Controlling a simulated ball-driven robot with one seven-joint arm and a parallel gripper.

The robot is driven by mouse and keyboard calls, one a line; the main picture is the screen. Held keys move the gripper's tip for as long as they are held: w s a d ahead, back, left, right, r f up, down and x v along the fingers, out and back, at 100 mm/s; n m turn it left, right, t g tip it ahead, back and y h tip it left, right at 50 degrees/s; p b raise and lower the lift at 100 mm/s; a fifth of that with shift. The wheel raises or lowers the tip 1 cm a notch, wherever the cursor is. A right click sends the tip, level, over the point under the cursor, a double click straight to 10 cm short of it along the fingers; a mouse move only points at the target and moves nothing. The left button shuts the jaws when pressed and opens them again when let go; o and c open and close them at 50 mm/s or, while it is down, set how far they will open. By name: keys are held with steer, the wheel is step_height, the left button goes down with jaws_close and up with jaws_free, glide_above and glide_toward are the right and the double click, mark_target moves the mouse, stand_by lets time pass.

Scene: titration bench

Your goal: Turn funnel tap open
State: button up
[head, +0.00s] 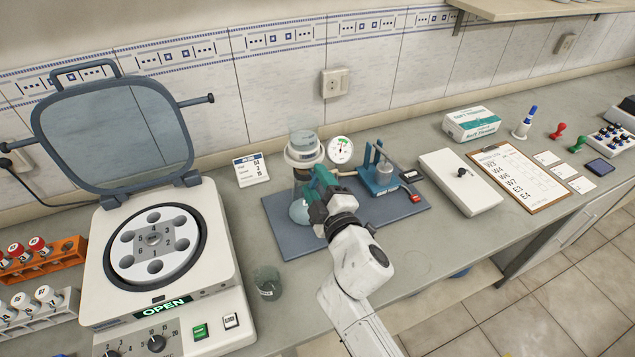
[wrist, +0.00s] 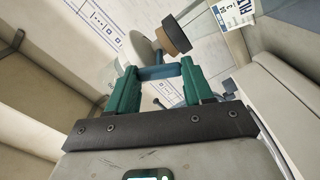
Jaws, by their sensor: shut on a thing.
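The glass funnel (head: 303,150) stands upright on a rounded flask (head: 299,212) at the back of a dark blue mat. My gripper (head: 322,185) is in front of the funnel's lower part and partly hides the flask neck. In the wrist view my gripper's teal fingers (wrist: 158,70) are shut on a short blue bar (wrist: 158,73), which appears to be the funnel tap. It spans the gap between the fingers. Its exact turn angle is hard to read.
A round dial gauge (head: 340,149) and a blue hand pump (head: 379,176) stand close on the right. A beaker (head: 267,283) stands at the front left. The centrifuge (head: 160,260) with its raised lid is further left. The dark mat (head: 285,243) has bare room in front.

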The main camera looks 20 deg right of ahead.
steer(key=n, duration=0.5)
steer(key=shift+f, duration=0.1)
steer(key=shift+n, duration=0.3)
stand_by(0.4)
steer(key=o, duration=1)
steer(key=shift+o, duration=0.2)
steer(key=shift+p, duration=0.3)
steer(key=shift+s, duration=0.1)
steer(key=s+b, duration=0.1)
steer(key=s, duration=0.9)
steer(key=shift+s+b, duration=0.3)
steer(key=shift+s, duration=0.05)
